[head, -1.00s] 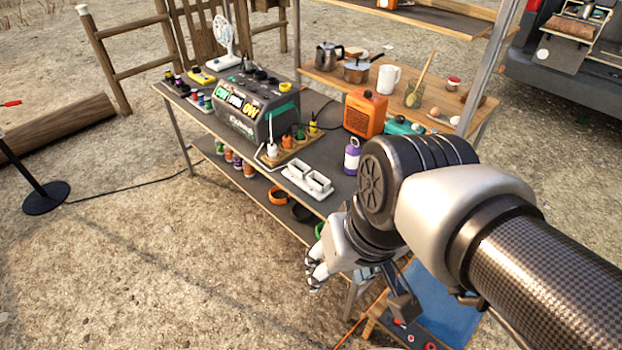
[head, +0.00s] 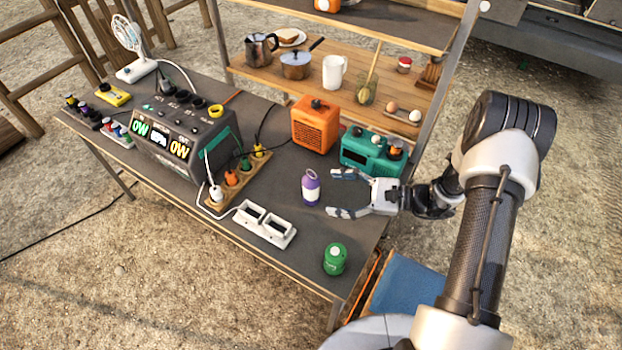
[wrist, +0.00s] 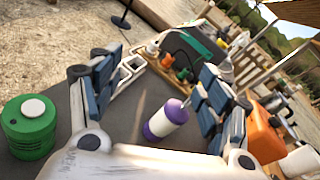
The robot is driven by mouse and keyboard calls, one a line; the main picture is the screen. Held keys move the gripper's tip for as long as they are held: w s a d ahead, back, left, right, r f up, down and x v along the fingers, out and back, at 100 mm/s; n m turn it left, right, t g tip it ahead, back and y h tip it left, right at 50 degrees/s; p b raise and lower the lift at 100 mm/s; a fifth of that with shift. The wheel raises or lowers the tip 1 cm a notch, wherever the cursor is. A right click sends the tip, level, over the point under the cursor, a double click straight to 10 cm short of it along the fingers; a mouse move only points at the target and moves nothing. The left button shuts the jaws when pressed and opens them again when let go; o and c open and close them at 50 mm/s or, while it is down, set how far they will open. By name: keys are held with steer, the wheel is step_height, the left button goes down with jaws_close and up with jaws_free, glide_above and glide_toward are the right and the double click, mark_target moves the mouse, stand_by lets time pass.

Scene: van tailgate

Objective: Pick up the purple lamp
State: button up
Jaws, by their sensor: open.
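The purple lamp (head: 310,188), a small upright cylinder with a white middle band and a loop on top, stands on the dark table top (head: 290,285). My gripper (head: 340,193) is open and empty at the lamp's right, its fingers pointing left toward it. In the wrist view the lamp (wrist: 166,120) shows between the two spread fingers (wrist: 160,85), nearer the right-hand one. I see no contact between the lamp and the fingers.
A green canister (head: 335,259) stands near the table's front edge. A teal radio (head: 372,153) and an orange box (head: 315,125) stand behind the lamp.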

step_height(320, 180, down, 8)
steer(key=w+d+m+t+p, duration=0.1)
steer(key=d+m+t, duration=0.2)
steer(key=m+t, duration=0.15)
steer(key=m+t+h+p, duration=0.1)
steer(key=m+t+h, duration=0.2)
steer(key=m+t, duration=0.15)
glide_toward(317, 195)
steer(key=shift+m, duration=0.4)
steer(key=v, duration=0.4)
steer(key=shift+s+d+r, duration=0.2)
steer(key=shift+s+d, duration=0.05)
steer(key=shift+w+a+f, duration=0.1)
steer(key=shift+f, duration=0.1)
steer(key=b+x, duration=0.2)
steer(key=x, duration=1.5)
steer(key=shift+f, duration=0.25)
steer(key=c, duration=1.3)
steer(key=shift+r, duration=0.1)
